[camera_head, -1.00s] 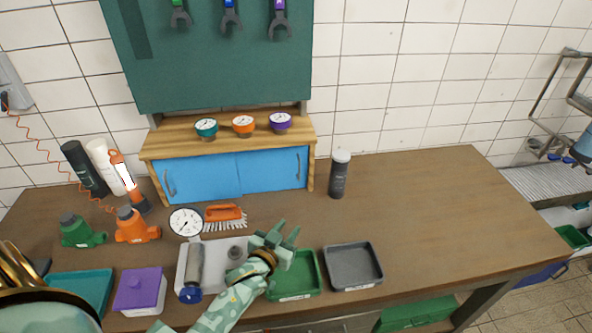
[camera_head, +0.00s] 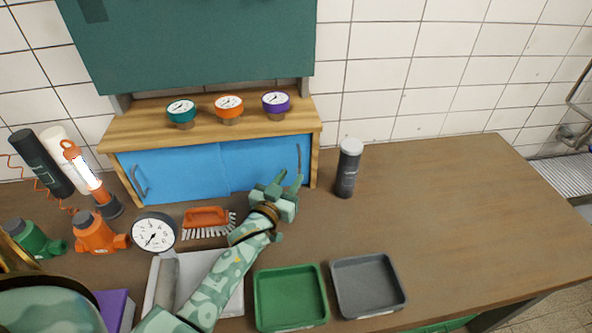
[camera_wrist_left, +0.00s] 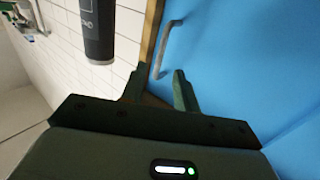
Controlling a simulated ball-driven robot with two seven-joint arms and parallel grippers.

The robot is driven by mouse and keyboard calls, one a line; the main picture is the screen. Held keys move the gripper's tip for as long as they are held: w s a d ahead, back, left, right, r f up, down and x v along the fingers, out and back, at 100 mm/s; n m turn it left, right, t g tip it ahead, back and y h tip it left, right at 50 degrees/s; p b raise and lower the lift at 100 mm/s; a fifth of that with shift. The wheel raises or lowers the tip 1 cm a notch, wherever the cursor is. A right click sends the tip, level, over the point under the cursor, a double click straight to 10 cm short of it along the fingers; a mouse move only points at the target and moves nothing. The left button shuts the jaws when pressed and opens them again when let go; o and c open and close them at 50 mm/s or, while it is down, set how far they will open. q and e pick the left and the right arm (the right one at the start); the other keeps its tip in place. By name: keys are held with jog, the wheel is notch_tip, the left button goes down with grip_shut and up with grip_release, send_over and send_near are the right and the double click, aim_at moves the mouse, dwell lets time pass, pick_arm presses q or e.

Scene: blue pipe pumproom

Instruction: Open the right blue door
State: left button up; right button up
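The right blue door (camera_head: 258,165) is a flat panel in the right half of the low wooden cabinet (camera_head: 217,136) and looks closed. Its grey bar handle (camera_head: 299,160) stands near the door's right edge. The left blue door (camera_head: 180,175) sits beside it with its own handle. My left gripper (camera_head: 287,183) is open and empty, just in front of and below the right handle. In the left wrist view, the open fingers (camera_wrist_left: 160,88) point at the handle (camera_wrist_left: 166,46), which is a little ahead of them, apart. My right gripper is not in view.
A dark bottle (camera_head: 347,168) stands right of the cabinet, close to my left gripper. A brush (camera_head: 207,218), a pressure gauge (camera_head: 154,232), a green tray (camera_head: 291,325) and a grey tray (camera_head: 368,286) lie in front. The right side of the counter is clear.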

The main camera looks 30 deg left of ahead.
aim_at(299, 166)
pick_arm(q)
jog(key=w, duration=0.4)
jog(key=shift+w+a+b, duration=0.15)
jog(key=shift+w+b, duration=0.05)
jog(key=shift+b, duration=0.1)
jog(key=shift+c, duration=0.3)
